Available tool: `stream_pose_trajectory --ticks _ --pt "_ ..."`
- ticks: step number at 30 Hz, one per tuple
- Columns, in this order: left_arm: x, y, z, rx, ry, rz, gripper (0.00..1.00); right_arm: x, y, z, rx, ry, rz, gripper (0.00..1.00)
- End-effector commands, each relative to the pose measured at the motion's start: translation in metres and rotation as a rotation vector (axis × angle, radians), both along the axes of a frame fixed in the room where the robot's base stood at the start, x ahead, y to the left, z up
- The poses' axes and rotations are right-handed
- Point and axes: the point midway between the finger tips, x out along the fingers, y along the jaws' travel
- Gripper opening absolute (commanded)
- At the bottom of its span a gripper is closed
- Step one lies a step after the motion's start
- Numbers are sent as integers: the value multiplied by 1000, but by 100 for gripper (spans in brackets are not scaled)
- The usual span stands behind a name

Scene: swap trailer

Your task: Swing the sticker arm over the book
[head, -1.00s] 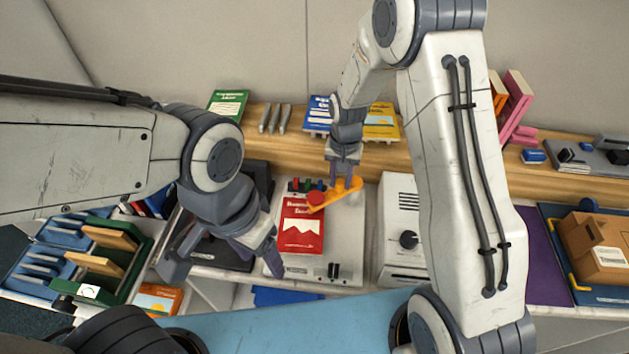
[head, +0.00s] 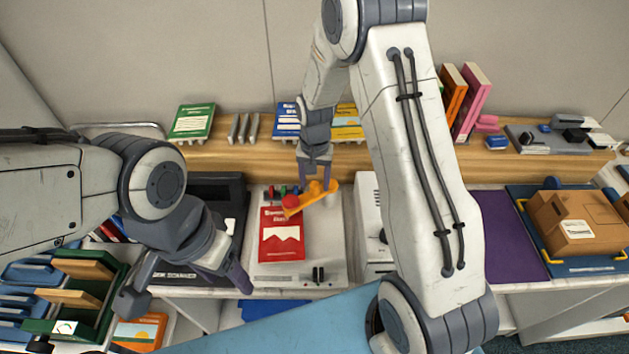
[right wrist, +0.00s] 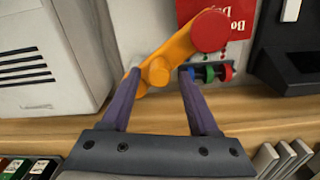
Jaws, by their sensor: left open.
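The red book (head: 278,250) lies flat on a pale machine bed (head: 322,255). The orange sticker arm (head: 320,200) has a red disc (head: 290,202) at its free end, which overlaps the book's top edge in the head view. My right gripper (head: 314,180) is at the sticker arm. In the right wrist view its two purple fingers (right wrist: 160,75) stand apart with the orange arm (right wrist: 180,50) between them; the left finger appears close to or touching it. The red disc (right wrist: 211,31) lies beyond the fingers, by the book (right wrist: 240,15). My left gripper (head: 237,280) is open, left of the bed.
Red, green and blue knobs (right wrist: 208,73) sit beside the sticker arm. A white vented box (right wrist: 45,60) stands close by. A dark scanner (head: 215,200) is left of the bed. Books stand along the wooden shelf (head: 240,155). A brown box (head: 570,220) is at far right.

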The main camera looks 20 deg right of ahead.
Motion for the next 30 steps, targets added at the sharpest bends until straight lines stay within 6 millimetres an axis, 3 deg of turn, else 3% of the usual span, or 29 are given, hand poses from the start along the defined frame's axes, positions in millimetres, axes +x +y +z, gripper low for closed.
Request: stream_pose_trajectory --ticks 8,21,30 --pt "0 0 -2 0 0 0 62 -1 0 5 0 4 1 61" --pt "0 0 -16 0 0 -1 62 0 0 84 0 -2 1 61" --pt "0 0 -18 0 0 -1 62 -1 0 104 0 2 0 61"
